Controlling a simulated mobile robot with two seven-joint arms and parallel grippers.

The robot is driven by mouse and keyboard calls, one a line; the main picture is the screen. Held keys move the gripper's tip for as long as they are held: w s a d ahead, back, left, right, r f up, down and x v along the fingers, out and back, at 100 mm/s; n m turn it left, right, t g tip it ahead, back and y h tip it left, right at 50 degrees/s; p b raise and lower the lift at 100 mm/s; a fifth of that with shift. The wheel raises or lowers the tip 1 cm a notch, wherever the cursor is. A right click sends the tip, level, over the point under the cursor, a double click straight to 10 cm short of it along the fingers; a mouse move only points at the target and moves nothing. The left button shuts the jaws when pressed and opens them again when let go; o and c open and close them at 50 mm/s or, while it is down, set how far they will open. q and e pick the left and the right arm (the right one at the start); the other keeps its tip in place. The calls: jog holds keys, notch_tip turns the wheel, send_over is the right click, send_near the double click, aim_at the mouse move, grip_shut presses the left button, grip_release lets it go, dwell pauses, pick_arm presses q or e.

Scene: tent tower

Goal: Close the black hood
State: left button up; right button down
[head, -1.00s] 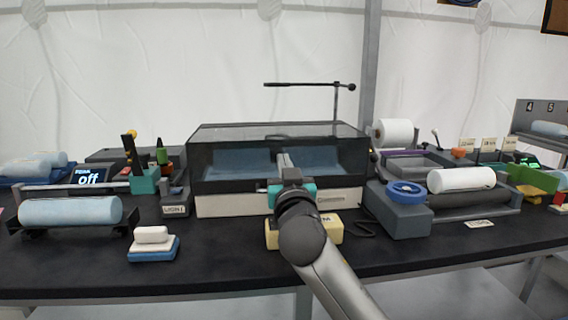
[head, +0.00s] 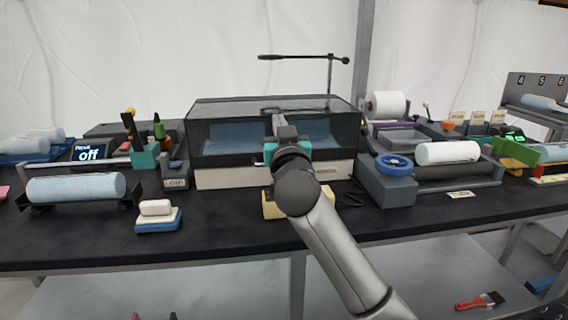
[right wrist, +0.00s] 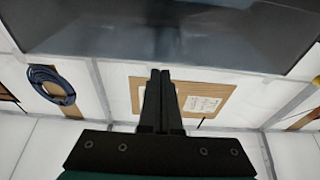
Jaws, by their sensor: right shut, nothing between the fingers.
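The black hood (head: 222,134) is a dark see-through cover on a pale box base (head: 325,174) at the middle of the bench. Its front pane reaches down close to the base; I cannot tell whether it is fully seated. Pale blue shapes show through it. My right gripper (head: 278,120) is in front of the hood, pointing away from me, with its fingertips near the upper front edge. The right wrist view shows its narrow fingers (right wrist: 161,76) together and empty, just by the edge of the dark hood panel (right wrist: 160,35). Contact is unclear. My left gripper is not in view.
A yellow block (head: 268,207) lies below my right arm. A grey unit with a blue wheel (head: 394,164) stands right of the box. A thin black arm on a post (head: 328,70) rises behind the hood. A blue roll (head: 76,187) lies left.

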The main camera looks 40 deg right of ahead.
jog(key=s+a+f, duration=0.1)
jog(key=s+f, duration=0.1)
jog(key=s+a+f, duration=0.1)
jog(key=s+f, duration=0.1)
jog(key=s+a+f, duration=0.1)
jog(key=f, duration=0.2)
jog(key=shift+s+f+b, duration=0.1)
jog(key=shift+s+b, duration=0.2)
jog(key=shift+s, duration=0.1)
